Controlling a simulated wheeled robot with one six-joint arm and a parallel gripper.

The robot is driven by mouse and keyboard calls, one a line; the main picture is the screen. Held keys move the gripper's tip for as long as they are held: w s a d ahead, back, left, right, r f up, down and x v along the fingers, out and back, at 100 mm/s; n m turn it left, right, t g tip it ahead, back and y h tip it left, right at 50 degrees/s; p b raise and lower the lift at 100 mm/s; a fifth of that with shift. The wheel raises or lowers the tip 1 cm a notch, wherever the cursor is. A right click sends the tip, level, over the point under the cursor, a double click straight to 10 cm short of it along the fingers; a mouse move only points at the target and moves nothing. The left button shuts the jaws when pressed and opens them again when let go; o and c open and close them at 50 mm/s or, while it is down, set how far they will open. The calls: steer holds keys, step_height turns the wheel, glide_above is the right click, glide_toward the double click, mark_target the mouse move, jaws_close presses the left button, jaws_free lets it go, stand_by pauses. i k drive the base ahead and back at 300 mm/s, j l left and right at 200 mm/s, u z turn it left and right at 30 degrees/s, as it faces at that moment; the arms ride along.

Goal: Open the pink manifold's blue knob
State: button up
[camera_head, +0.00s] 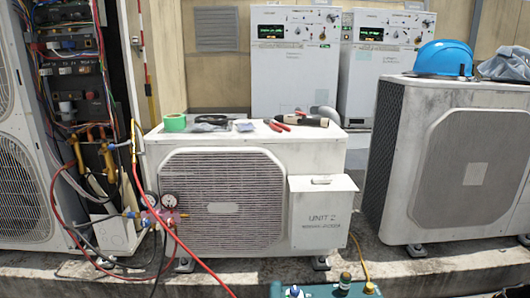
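The pink manifold (166,217) hangs in front of the lower left of the UNIT 2 condenser (223,200). Two round dial gauges (169,201) sit at its top. A small blue knob (131,215) sticks out at its left end; it is too small to tell how far it is turned. Red and dark hoses run from the manifold and cross near it. My gripper is not in view.
Green tape (175,123), red-handled pliers (277,125) and a dark tool lie on the condenser. An open wiring cabinet (75,80) stands left. A blue helmet (444,58) sits on the right condenser (455,160). A teal object (325,291) is cut off at the bottom edge.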

mark_target(145, 223)
steer(key=i+j+z, duration=0.15)
steer(key=j, duration=0.45)
steer(key=j+z, duration=0.1)
steer(key=j, duration=0.5)
steer(key=i+j+z, duration=0.15)
steer(key=j, duration=0.5)
